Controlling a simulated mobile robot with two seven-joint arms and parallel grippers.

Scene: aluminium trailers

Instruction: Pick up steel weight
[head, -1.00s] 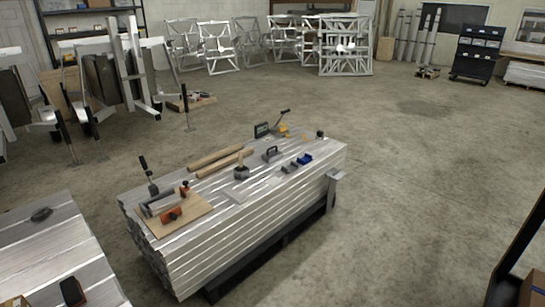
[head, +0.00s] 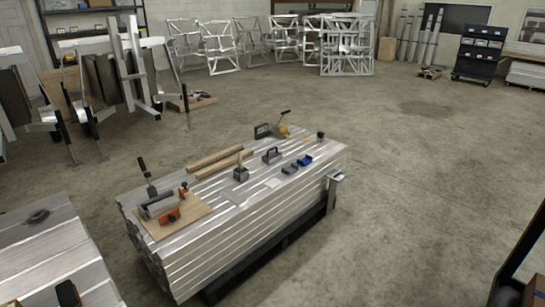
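A small grey metal block with a short upright post (head: 241,173) stands on the stack of aluminium beams in the middle of the head view. A second grey piece, with a handle-like top (head: 272,155), sits behind it to the right. Either could be the steel weight; I cannot tell which at this size. Both stand clear of the things around them. Neither of my grippers shows in the head view.
The aluminium stack (head: 215,245) also holds wooden rods (head: 222,163), a board with clamp-like tools (head: 185,222), a blue piece (head: 305,160) and a yellow tool (head: 284,131). Another metal surface (head: 40,255) is at lower left. Concrete floor (head: 420,190) is open at right.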

